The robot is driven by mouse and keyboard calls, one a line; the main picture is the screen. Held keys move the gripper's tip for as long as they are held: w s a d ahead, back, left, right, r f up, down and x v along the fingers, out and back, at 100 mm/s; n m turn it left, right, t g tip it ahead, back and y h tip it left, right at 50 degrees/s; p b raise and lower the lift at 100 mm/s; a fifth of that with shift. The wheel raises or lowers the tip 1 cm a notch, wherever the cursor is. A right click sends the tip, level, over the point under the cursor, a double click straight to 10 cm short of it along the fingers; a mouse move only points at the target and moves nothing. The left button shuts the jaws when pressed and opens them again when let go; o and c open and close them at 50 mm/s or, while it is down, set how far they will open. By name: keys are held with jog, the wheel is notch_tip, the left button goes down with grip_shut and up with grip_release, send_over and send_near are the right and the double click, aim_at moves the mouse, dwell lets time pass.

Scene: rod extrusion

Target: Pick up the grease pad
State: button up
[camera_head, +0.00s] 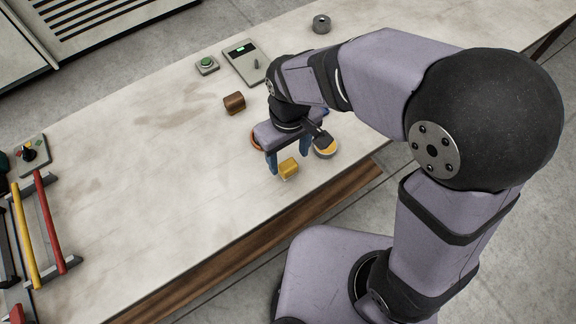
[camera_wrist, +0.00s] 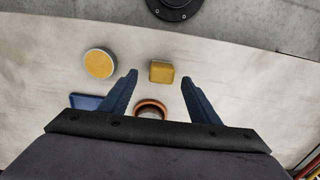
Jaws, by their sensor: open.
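A yellow block (camera_head: 288,168) lies on the bench near its front edge, under my gripper (camera_head: 289,161). In the wrist view the yellow block (camera_wrist: 162,71) shows between the two blue fingertips (camera_wrist: 160,77), just beyond them, with no visible contact. My gripper is open and empty, pointing down. A round grey tin with a yellow top (camera_head: 325,149) stands to the right of the gripper; it also shows in the wrist view (camera_wrist: 100,63), outside the fingers. Which of these is the grease pad, I cannot tell for sure.
An orange ring (camera_wrist: 152,108) and a blue piece (camera_wrist: 86,101) lie close to the gripper. A brown block (camera_head: 234,103), a grey panel (camera_head: 246,63), a green button box (camera_head: 207,65) and a grey ring (camera_head: 321,24) are farther back. The bench's left middle is clear.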

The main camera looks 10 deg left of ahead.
aim_at(288, 164)
jog(key=shift+s+f+p, duration=0.15)
jog(key=shift+f+p, duration=0.7)
jog(key=shift+f, duration=1.65)
jog(key=c, duration=1.2)
